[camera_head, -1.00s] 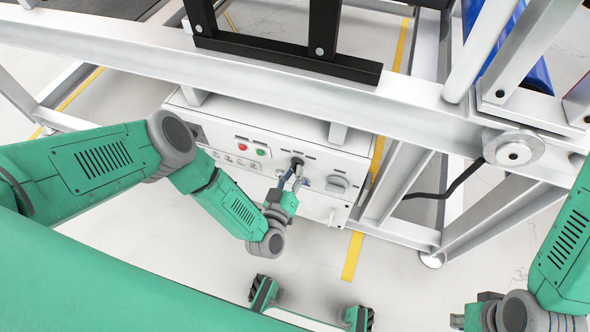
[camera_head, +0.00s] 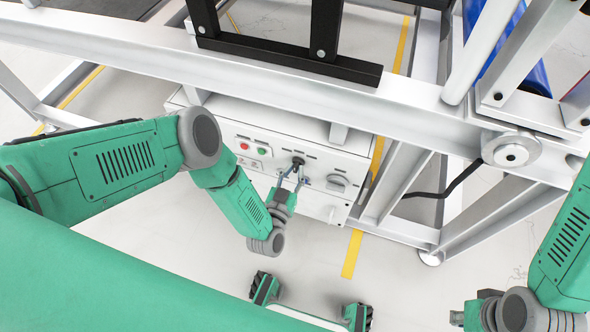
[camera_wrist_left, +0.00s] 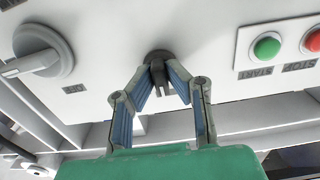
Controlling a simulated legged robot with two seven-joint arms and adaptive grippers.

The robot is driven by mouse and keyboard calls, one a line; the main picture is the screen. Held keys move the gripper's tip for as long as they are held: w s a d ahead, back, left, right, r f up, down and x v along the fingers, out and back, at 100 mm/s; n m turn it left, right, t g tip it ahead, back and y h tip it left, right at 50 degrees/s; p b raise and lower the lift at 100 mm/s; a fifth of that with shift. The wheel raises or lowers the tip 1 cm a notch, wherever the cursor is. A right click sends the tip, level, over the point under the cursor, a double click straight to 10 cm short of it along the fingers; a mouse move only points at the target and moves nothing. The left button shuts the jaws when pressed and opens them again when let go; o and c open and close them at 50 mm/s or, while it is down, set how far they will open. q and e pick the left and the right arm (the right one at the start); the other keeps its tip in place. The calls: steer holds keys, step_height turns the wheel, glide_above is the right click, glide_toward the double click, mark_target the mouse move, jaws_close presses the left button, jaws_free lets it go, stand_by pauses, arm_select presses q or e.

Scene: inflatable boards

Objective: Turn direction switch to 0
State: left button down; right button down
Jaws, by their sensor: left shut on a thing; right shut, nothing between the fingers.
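A small black rotary switch (camera_head: 298,161), which I take to be the direction switch, is on the white control box (camera_head: 318,160). In the left wrist view the black switch (camera_wrist_left: 158,72) sits between the fingertips of my left gripper (camera_wrist_left: 158,80). My left gripper (camera_head: 292,172) is shut on it, and the fingertips partly cover it. The switch's markings are too small to read. My right gripper (camera_head: 457,318) is shut and empty at the lower right, far from the box.
A larger grey rotary switch (camera_head: 338,180) is beside the black one. Green (camera_wrist_left: 267,47) and red (camera_wrist_left: 312,40) buttons are on the same panel. A white metal frame (camera_head: 420,105) runs above the box. The floor in front is mostly clear.

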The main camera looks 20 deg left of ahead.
arm_select(q)
steer(key=shift+r, duration=0.1)
steer(key=c, duration=1.6)
jaws_free()
steer(key=shift+s, duration=0.3)
steer(key=s, duration=1.1)
steer(key=shift+s+a, duration=0.2)
steer(key=shift+a, duration=0.05)
